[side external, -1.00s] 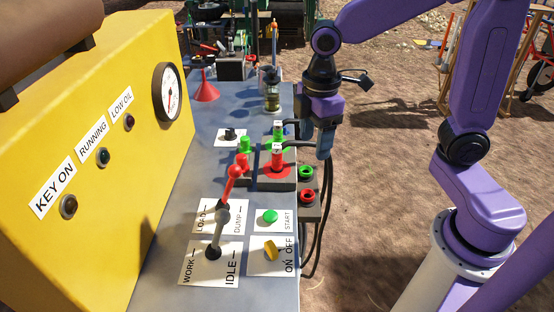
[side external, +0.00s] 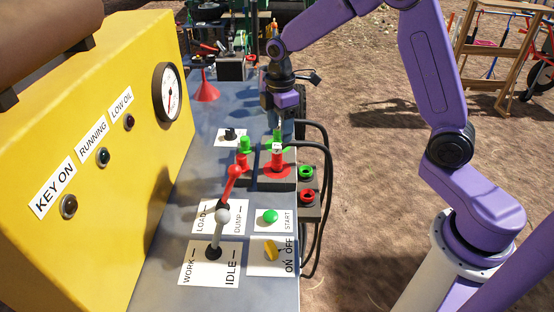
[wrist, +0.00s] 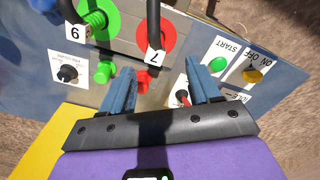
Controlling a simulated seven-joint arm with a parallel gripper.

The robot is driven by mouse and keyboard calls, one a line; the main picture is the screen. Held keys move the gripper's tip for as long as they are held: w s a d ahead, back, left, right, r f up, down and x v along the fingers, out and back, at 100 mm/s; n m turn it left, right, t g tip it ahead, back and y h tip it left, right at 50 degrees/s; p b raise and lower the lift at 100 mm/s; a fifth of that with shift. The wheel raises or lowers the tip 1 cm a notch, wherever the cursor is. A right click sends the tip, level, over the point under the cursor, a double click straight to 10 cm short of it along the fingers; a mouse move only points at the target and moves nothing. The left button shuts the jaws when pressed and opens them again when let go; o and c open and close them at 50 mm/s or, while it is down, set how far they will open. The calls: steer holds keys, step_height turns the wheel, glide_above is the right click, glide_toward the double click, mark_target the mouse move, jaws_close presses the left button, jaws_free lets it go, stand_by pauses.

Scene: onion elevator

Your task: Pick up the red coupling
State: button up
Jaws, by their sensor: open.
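The red coupling (side external: 277,164) stands on a red disc on a dark block on the bench, with a white tag on top and a black hose running from it. In the wrist view its red disc (wrist: 168,38) shows behind the tag marked 7, which hides part of the coupling. My gripper (side external: 279,126) hangs behind and above it, beyond the green coupling side of the block. In the wrist view the two blue fingers (wrist: 161,75) are apart with nothing held between them. The fingertips are partly hidden in the side view.
A green coupling (wrist: 97,18) tagged 6 sits beside the red one. Red and green stubs (side external: 243,160) are on the block's left. A red lever (side external: 231,186) and grey lever (side external: 219,232) stand in front. Red and green ports (side external: 307,196) are at the right. Hoses loop off the bench edge.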

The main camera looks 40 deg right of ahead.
mark_target(280, 146)
step_height(280, 146, down, 7)
steer(key=shift+r, duration=0.1)
steer(key=shift+w+f, duration=0.2)
steer(key=shift+f, duration=1.15)
steer(key=shift+w+f, duration=0.2)
steer(key=shift+f, duration=1.1)
jaws_close()
steer(key=shift+r, duration=0.1)
